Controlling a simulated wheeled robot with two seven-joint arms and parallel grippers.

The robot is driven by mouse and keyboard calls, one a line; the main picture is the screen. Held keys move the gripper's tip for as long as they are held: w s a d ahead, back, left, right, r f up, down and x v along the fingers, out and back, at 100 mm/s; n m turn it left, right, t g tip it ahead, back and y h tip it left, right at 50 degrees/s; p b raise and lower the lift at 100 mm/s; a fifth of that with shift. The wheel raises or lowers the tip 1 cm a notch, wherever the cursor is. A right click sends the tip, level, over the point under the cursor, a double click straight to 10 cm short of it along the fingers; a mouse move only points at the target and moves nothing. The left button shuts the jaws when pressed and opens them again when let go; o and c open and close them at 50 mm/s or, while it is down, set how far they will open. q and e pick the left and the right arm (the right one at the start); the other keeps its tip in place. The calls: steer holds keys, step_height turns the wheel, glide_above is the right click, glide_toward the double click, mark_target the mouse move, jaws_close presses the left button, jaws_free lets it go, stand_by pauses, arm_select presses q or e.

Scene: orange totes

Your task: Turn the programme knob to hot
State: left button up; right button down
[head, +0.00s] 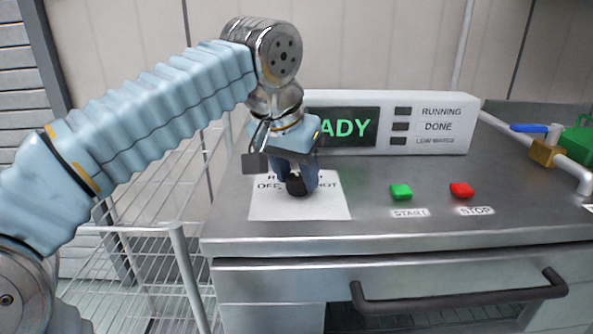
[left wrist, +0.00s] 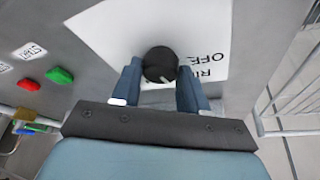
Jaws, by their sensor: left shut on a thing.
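The programme knob (head: 296,184) is a small black round knob on a white label sheet (head: 290,209) on the machine's grey top. My left gripper (head: 298,180) comes down over it from above, its blue fingers shut on the knob. In the left wrist view the knob (left wrist: 160,64) sits between the two fingers (left wrist: 160,88), with a light pointer line on it. The label shows "OFF" and "HOT" in part; the gripper hides the rest. My right gripper is in neither view.
A display (head: 345,127) reads "ADY" behind my arm, beside unlit RUNNING and DONE lamps. A green START button (head: 401,192) and a red STOP button (head: 461,190) stand to the right. A wire rack (head: 150,240) is at left; a blue-handled valve (head: 535,128) is far right.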

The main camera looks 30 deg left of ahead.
arm_select(q)
steer(key=m+h, duration=0.1)
steer(key=m, duration=0.3)
steer(key=shift+a+h, duration=0.15)
steer(key=shift+h, duration=0.25)
steer(key=m+g+h, duration=0.1)
steer(key=m, duration=0.3)
steer(key=shift+w, duration=0.1)
steer(key=m+g+h, duration=0.1)
steer(key=m, duration=0.3)
steer(key=shift+w+a, duration=0.1)
steer(key=shift+a, duration=0.05)
steer(key=shift+m+g+h, duration=0.3)
steer(key=shift+m+g, duration=0.5)
steer(key=shift+m, duration=1.4)
steer(key=o, duration=1)
